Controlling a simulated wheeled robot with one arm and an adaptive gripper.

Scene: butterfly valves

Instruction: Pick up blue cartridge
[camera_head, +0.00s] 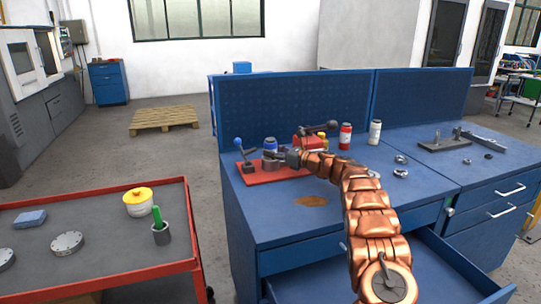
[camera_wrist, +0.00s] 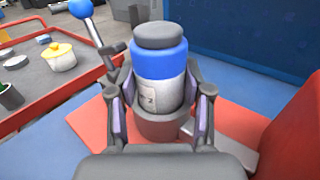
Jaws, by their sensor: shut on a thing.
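The blue cartridge (camera_wrist: 160,65) stands upright in the wrist view, with a dark grey cap, a blue upper band and a white label. Its lower end sits in or just over a grey round holder (camera_wrist: 160,127) on a red base plate (camera_wrist: 90,130); the exact seating cannot be told. My gripper (camera_wrist: 160,105) is shut on the cartridge, one finger on each side. In the head view the blue cartridge (camera_head: 270,143) shows at the end of my arm, above the red base plate (camera_head: 262,175) on the blue workbench (camera_head: 300,228).
A blue-knobbed lever (camera_head: 240,145) stands left of the cartridge. A red block (camera_head: 312,143) is to the right. A red bottle (camera_head: 345,136) and a white bottle (camera_head: 375,132) stand behind. A red-edged cart (camera_head: 90,270) is at left. The bench's front drawer is open.

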